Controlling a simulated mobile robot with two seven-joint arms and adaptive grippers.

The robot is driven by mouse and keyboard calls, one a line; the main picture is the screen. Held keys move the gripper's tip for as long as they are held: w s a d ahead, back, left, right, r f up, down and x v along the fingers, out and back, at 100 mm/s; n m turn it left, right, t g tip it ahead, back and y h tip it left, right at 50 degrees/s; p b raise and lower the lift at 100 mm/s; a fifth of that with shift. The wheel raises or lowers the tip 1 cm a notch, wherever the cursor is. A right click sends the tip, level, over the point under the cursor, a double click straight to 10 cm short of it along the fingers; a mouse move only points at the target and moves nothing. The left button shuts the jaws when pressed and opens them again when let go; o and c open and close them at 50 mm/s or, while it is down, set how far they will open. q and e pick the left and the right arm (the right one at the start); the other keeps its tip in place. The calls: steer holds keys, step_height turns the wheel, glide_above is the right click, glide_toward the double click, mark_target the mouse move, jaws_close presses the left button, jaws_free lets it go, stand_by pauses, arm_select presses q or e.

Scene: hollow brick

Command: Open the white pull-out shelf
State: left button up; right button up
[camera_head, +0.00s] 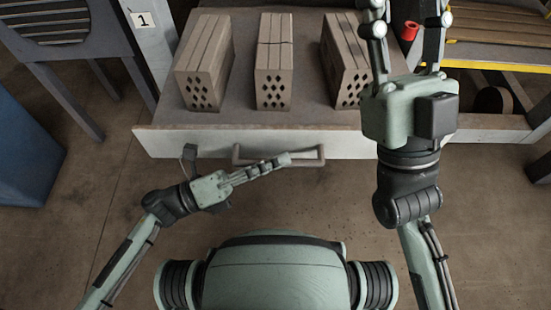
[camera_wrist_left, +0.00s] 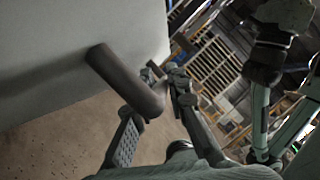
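The white pull-out shelf (camera_head: 185,143) has a pale front and a grey top bearing several hollow bricks. A bar handle (camera_head: 312,160) is fixed to its front. My left gripper (camera_head: 287,158) lies along the handle and points right. The fingers partly hide the bar. My right gripper (camera_head: 407,35) points up over the shelf's right side, open and empty.
Hollow bricks (camera_head: 204,60) stand on the shelf; my right gripper partly hides the rightmost one (camera_head: 343,60). A red piece (camera_head: 411,31) and yellow-edged rack (camera_head: 490,67) are at right. A blue bin (camera_head: 30,150) is at left. The floor before the shelf is clear.

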arm_select(q)
steer(key=shift+o, duration=1.4)
steer(key=shift+s, duration=0.1)
steer(key=v, duration=1.2)
steer(key=shift+f, duration=0.1)
